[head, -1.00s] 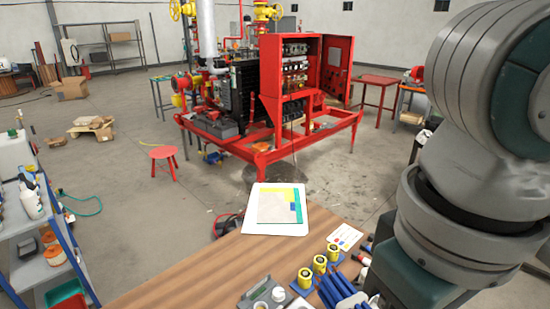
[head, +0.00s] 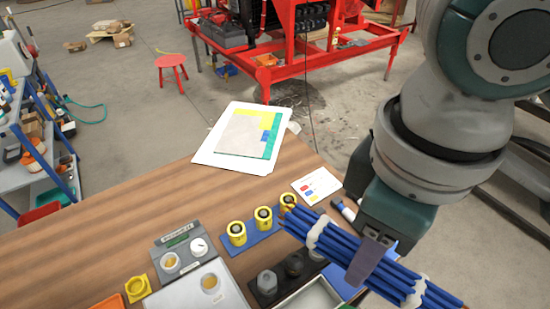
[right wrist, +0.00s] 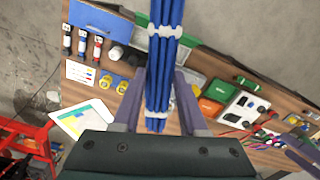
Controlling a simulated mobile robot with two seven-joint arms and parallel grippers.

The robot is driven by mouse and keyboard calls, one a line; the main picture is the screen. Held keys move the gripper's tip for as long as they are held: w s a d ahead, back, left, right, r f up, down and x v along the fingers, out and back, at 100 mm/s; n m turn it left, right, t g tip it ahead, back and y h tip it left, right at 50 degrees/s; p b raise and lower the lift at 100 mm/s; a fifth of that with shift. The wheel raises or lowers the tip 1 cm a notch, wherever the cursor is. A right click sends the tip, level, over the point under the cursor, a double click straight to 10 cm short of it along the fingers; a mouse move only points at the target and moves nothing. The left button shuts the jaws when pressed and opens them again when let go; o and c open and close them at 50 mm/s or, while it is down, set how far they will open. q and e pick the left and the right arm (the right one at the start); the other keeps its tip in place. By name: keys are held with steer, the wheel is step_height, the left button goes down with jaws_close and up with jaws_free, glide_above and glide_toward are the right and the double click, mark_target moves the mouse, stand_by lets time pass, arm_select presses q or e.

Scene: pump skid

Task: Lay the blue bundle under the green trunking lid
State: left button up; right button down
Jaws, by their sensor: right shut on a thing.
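The blue bundle (head: 335,242) is a sheaf of blue rods or cables with white ties. My right gripper (head: 372,262) is shut on it near its middle, and the bundle slants above the right side of the wooden table. In the right wrist view the bundle (right wrist: 165,60) runs between the two fingers of my right gripper (right wrist: 160,85). A green strip (right wrist: 197,49) shows partly behind the bundle there; I cannot tell whether it is the trunking lid.
Yellow ringed parts (head: 237,233) stand on a blue strip beside the bundle's left end. A grey device (head: 180,252), a printed card (head: 317,184) and a white sheet (head: 215,158) lie on the table. Bare wood (head: 120,225) shows at left. A red stool (head: 172,72) stands beyond.

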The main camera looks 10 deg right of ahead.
steer(key=w+a+f+n+b, duration=0.1)
steer(key=f+n+b, duration=0.4)
steer(key=f+b, duration=0.5)
steer(key=w+a+f+n+b, duration=0.2)
steer(key=f+n+b, duration=0.2)
steer(key=f+b, duration=0.6)
steer(key=w+a+f+n+b, duration=0.1)
steer(key=f+n+b, duration=0.4)
steer(key=f+b, duration=0.5)
steer(key=shift+w+a+f+n+b, duration=0.1)
steer(key=shift+w+f, duration=0.05)
steer(key=shift+f, duration=1.3)
steer(key=shift+w+a+f+n+b, duration=0.1)
steer(key=shift+f+b, duration=0.05)
steer(key=shift+f, duration=1.35)
steer(key=shift+w+a+f+n+b, duration=0.1)
steer(key=shift+w+f, duration=0.05)
steer(key=shift+f, duration=1.3)
steer(key=shift+f, duration=0.15)
steer(key=shift+f+b, duration=0.5)
steer(key=shift+f, duration=0.15)
steer(key=shift+f+b, duration=1)
steer(key=shift+f, duration=0.5)
steer(key=shift+f, duration=0.15)
